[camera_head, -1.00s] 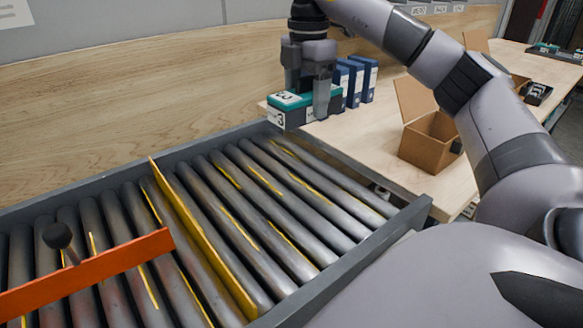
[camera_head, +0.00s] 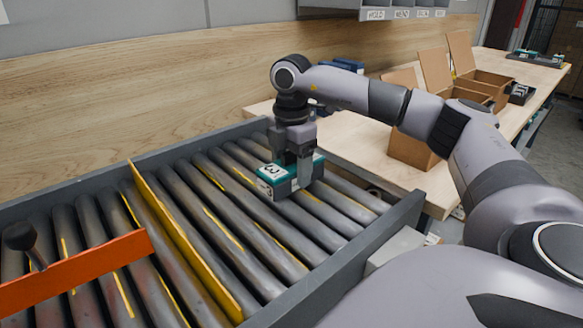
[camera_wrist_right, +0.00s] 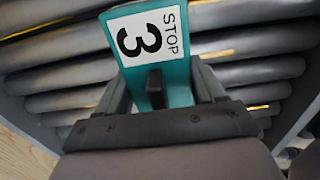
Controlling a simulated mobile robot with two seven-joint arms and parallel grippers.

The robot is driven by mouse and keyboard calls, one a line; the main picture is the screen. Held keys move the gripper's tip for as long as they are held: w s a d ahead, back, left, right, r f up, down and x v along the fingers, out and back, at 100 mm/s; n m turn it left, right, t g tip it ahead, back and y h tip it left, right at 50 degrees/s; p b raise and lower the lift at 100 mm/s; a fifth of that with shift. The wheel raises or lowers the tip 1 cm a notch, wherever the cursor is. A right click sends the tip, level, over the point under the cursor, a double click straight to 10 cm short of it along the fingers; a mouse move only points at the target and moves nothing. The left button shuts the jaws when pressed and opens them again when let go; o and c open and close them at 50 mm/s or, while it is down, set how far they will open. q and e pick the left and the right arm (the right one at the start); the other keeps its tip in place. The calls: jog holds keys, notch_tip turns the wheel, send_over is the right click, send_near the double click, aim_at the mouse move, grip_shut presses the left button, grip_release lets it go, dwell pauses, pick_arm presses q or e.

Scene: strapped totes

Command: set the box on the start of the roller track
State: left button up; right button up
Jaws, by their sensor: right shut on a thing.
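The box (camera_head: 273,185) is teal on top and dark grey below, with a white label marked 3. In the right wrist view the box (camera_wrist_right: 178,78) shows its label reading "STOP 3". My right gripper (camera_head: 296,172) is shut on the box, with a finger on either side, pointing down. The box is over the right-hand rollers of the roller track (camera_head: 222,205); I cannot tell whether it touches them. My left gripper is not in view.
A yellow divider (camera_head: 180,240) crosses the rollers, and an orange bar (camera_head: 80,268) with a dark knob lies left of it. Grey side rails edge the track. A wooden table (camera_head: 350,148) with open cardboard boxes (camera_head: 412,150) stands at the right.

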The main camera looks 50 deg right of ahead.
jog(key=shift+f, duration=0.1)
jog(key=o, duration=1.3)
jog(key=shift+r, duration=0.5)
notch_tip(320, 180, up, 11)
jog(key=shift+f+p, duration=0.1)
jog(key=shift+p, duration=0.95)
jog(key=shift+r, duration=0.3)
